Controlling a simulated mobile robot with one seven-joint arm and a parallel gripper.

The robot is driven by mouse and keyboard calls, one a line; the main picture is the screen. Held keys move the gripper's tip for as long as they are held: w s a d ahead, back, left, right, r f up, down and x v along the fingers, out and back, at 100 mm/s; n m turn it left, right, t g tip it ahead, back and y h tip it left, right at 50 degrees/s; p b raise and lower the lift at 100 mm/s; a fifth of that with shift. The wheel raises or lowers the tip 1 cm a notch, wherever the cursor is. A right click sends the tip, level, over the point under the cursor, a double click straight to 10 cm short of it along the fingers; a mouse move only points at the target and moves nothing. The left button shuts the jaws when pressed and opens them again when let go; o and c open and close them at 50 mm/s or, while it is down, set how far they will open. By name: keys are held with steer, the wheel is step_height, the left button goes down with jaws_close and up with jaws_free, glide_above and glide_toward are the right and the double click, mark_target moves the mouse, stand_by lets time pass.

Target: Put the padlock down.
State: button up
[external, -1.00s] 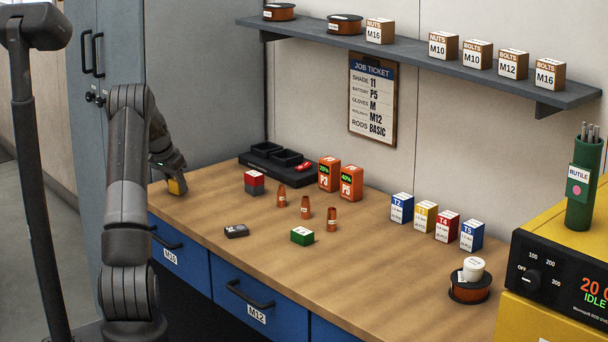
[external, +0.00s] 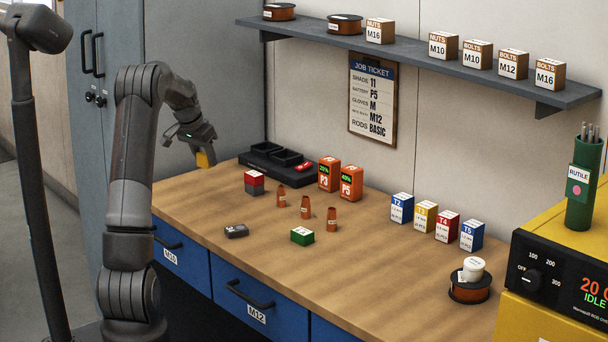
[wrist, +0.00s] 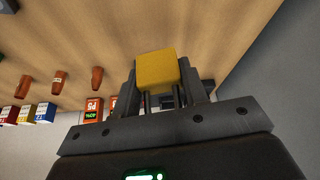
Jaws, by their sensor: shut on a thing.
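The padlock (external: 203,159) has a yellow body and is held in my gripper (external: 201,148) above the left back part of the wooden workbench (external: 330,270). In the wrist view the padlock (wrist: 157,70) sits between the two fingers of my gripper (wrist: 162,88), with thin metal bars showing below its yellow body. The gripper is shut on it. The padlock looks clear of the bench top in the external view.
A black tray (external: 262,172) lies just right of the padlock. Orange batteries (external: 351,182), a red-and-grey block (external: 254,183), copper nozzles (external: 305,207), a dark block (external: 236,231) and a green block (external: 302,236) stand on the bench. The grey cabinet (external: 190,60) is behind.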

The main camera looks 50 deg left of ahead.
steer(key=w+d+r+m+h, duration=0.1)
steer(key=w+d+m, duration=0.1)
steer(key=d, duration=1.3)
steer(key=w+d+r+m, duration=0.1)
steer(key=d, duration=1.4)
steer(key=s+d+f+m+h, duration=0.15)
steer(key=s+d, duration=0.45)
steer(key=d, duration=0.6)
steer(key=s+d+f+m, duration=0.1)
steer(key=s+d+m, duration=0.35)
steer(key=d, duration=0.75)
steer(key=n, duration=0.2)
glide_above(311, 265)
steer(key=s, duration=0.1)
steer(key=f, duration=0.6)
steer(key=shift+s+a+f, duration=0.15)
steer(key=shift+s+a, duration=0.05)
steer(key=shift+a, duration=0.05)
steer(key=shift+f, duration=2)
